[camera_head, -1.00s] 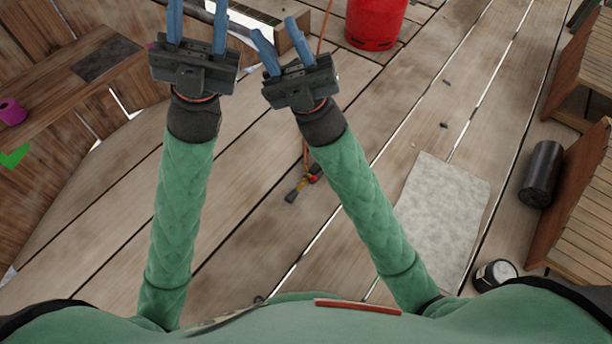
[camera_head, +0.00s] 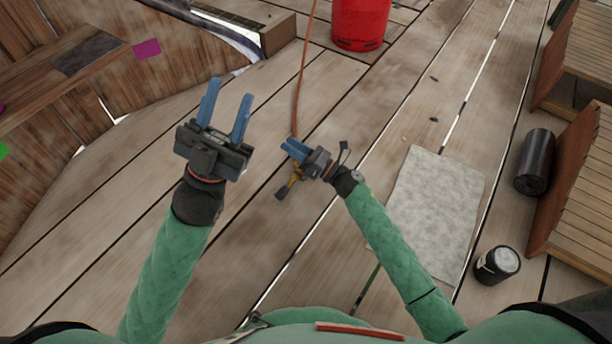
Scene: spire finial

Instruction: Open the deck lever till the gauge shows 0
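A small yellow fitting with a dark handle (camera_head: 281,193) lies on the deck at the end of an orange hose; it looks like the deck lever. My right gripper (camera_head: 289,146) is just above and beside it in the picture and partly covers it. Its blue fingers point left and look close together; whether they touch each other or the lever cannot be told. My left gripper (camera_head: 226,100) is open and empty, left of the lever, fingers pointing away from me. No gauge reading can be made out.
The orange hose (camera_head: 302,75) runs up the deck near a red cylinder (camera_head: 361,22). A pale mat (camera_head: 438,210), a black roll (camera_head: 534,162) and a black can with a pale top (camera_head: 497,264) lie to the right, near wooden crates (camera_head: 578,190). The deck left of the lever is clear.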

